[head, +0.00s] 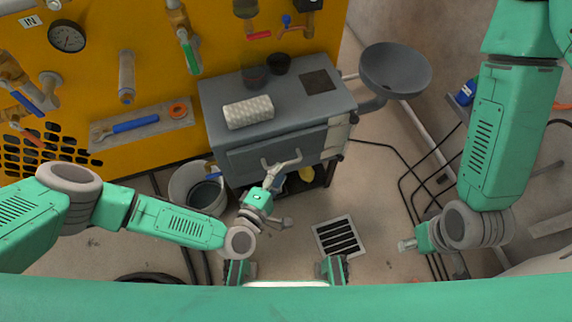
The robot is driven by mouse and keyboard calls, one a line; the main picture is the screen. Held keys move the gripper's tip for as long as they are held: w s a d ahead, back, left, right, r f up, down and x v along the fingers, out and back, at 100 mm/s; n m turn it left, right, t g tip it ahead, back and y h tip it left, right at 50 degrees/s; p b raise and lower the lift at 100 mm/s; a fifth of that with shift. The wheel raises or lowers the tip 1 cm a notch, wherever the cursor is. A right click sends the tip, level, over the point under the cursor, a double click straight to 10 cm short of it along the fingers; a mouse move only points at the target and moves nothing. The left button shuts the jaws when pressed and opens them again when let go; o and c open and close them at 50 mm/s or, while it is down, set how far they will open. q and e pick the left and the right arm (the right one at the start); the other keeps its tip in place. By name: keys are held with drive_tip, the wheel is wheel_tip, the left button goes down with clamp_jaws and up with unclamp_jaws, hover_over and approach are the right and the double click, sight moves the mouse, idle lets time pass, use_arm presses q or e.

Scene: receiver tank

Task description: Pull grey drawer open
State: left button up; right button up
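The grey drawer (245,157) is the upper front of a grey cabinet (222,102), and its front looks flush with the cabinet. Its light handle (266,163) is partly hidden by my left gripper (292,190). My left gripper is in front of the drawer with its fingers spread, one up by the handle and the other lower, away from it. I cannot tell whether the upper finger touches the handle. My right gripper (405,246) is far to the right, over the floor and away from the drawer. It is small and foreshortened, so its opening is unclear.
A white ribbed roll (248,112), dark cups (278,64) and a dark pad (318,81) rest on the cabinet top. A bucket (190,180) stands left of the cabinet. A grey basin (396,68) is at right. The floor around the drain grate (338,238) is clear.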

sight(285, 163)
use_arm(q)
drive_tip(key=x, duration=0.3)
drive_tip(key=shift+w+f+b, duration=0.1)
drive_tip(key=shift+w+b, duration=0.1)
drive_tip(key=shift+b, duration=0.15)
drive_tip(key=shift+w+d, duration=0.15)
drive_tip(key=shift+w, duration=0.15)
clamp_jaws()
drive_tip(key=shift+s, duration=0.15)
